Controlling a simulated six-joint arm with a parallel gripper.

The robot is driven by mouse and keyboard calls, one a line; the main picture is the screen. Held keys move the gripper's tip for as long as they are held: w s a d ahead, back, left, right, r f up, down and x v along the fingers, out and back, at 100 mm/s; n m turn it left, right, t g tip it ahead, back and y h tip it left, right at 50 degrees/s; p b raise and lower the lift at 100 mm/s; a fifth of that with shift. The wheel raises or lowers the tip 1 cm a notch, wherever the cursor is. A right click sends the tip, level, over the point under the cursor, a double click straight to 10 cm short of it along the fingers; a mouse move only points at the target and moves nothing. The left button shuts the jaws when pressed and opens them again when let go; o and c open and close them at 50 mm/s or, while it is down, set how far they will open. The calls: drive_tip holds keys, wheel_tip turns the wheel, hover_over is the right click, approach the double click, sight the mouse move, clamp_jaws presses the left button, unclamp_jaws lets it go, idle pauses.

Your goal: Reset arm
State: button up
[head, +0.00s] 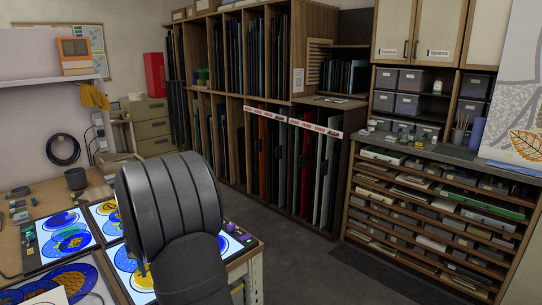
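My arm rises in the lower middle of the head view, a dark grey ribbed segment above a smooth dark link. It stands in front of the light table (255,244) and hides part of it. My gripper's fingers cannot be made out, so whether they hold anything is hidden. Lit glass panels with blue, yellow and orange painted shapes (68,238) lie on the table to the left of the arm. Another blue and yellow panel (62,284) lies at the near left.
A dark pot (76,179) and small jars (19,204) stand at the table's back left. A tall rack of glass sheets (245,60) lines the back wall. A flat-drawer cabinet (430,215) stands at the right. The grey floor (330,270) between table and cabinet is clear.

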drive_tip(key=w+d+f+m, duration=0.2)
drive_tip(key=w+d+m, duration=0.1)
drive_tip(key=d, duration=0.8)
drive_tip(key=w+d+f+m, duration=0.2)
drive_tip(key=w+d+m, duration=0.1)
drive_tip(key=d, duration=0.9)
drive_tip(key=w+d+f+m, duration=0.2)
drive_tip(key=w+d, duration=0.3)
drive_tip(key=d, duration=0.7)
drive_tip(key=shift+d+m, duration=0.2)
drive_tip(key=shift+m, duration=0.5)
drive_tip(key=shift+w, duration=0.1)
